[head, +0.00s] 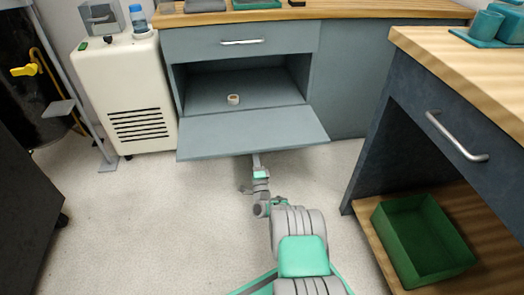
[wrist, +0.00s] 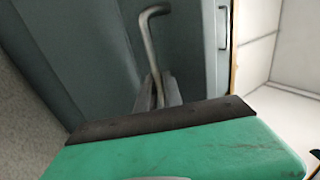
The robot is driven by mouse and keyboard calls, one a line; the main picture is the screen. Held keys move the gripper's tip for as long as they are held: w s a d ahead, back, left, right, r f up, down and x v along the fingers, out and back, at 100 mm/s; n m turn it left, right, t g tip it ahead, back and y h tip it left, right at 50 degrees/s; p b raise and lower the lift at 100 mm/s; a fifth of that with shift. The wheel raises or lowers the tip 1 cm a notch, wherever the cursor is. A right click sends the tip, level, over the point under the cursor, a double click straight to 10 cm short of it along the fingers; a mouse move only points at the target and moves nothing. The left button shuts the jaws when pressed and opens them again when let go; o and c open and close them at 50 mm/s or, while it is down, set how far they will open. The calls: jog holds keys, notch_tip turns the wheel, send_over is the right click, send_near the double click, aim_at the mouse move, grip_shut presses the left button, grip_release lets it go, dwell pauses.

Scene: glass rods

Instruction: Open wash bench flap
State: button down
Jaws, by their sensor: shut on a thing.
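The wash bench flap (head: 250,132) is a grey-blue panel hinged at its lower edge. In the head view it is folded down and out, close to level, with the compartment (head: 270,88) behind it open. My gripper (wrist: 158,98) is shut on the flap's metal bar handle (wrist: 152,45), whose bent end rises from between the fingers in the wrist view. In the head view my arm reaches to the flap's front edge from below. The fingertips and handle are hidden under the flap there.
A small tan ring (head: 233,99) lies inside the compartment. A drawer with a handle (head: 242,42) is above it. A cream cabinet (head: 125,95) stands to the left. A dark desk (head: 400,130) with a green bin (head: 422,240) is at right. The floor between is clear.

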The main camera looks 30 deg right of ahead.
jog(key=shift+w+a, duration=0.1)
jog(key=shift+w, duration=0.2)
jog(key=c, duration=1.7)
grip_release()
jog(key=shift+c, duration=0.2)
jog(key=shift+o, duration=1.1)
jog(key=shift+s, duration=0.1)
jog(key=shift+f, duration=0.15)
